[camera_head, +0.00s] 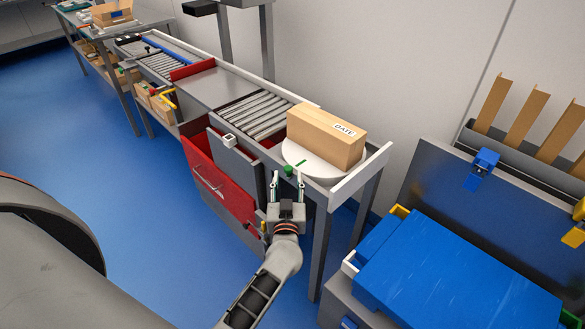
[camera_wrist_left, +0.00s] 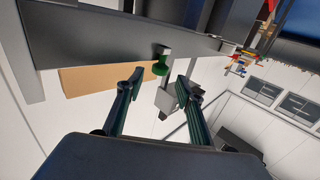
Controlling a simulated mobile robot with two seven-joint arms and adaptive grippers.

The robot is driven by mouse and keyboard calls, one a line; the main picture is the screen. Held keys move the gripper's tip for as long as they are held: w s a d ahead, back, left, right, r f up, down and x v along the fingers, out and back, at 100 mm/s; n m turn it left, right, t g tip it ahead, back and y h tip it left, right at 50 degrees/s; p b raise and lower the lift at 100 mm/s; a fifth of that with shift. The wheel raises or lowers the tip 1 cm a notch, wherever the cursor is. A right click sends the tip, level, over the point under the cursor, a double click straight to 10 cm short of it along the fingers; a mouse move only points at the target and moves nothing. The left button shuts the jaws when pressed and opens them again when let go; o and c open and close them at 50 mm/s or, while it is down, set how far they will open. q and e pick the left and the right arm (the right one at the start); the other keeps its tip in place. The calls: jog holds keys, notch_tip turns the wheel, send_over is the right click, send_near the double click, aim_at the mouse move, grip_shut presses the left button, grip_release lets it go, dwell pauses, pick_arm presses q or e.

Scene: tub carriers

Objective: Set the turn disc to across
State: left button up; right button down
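The turn disc (camera_head: 293,154) is a round white plate at the near right end of the conveyor table. A brown box (camera_head: 322,142) with a "DATE" label lies on it, and a small green mark shows on its front rim. A green knob (camera_head: 289,171) sits at the table's front edge by the disc. My left gripper (camera_head: 287,178) is open, its fingertips on either side of the knob in the picture. In the left wrist view the knob (camera_wrist_left: 160,68) shows ahead between the parted fingers, with no contact visible. My right gripper is not in view.
Grey rollers (camera_head: 254,115) lie left of the disc. A blue-topped block (camera_head: 450,275) stands at the lower right. Blue floor is clear at left.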

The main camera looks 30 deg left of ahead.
aim_at(288, 171)
pick_arm(q)
jog(key=shift+b+x, duration=0.35)
jog(key=shift+x, duration=2.3)
jog(key=shift+d, duration=0.1)
grip_shut()
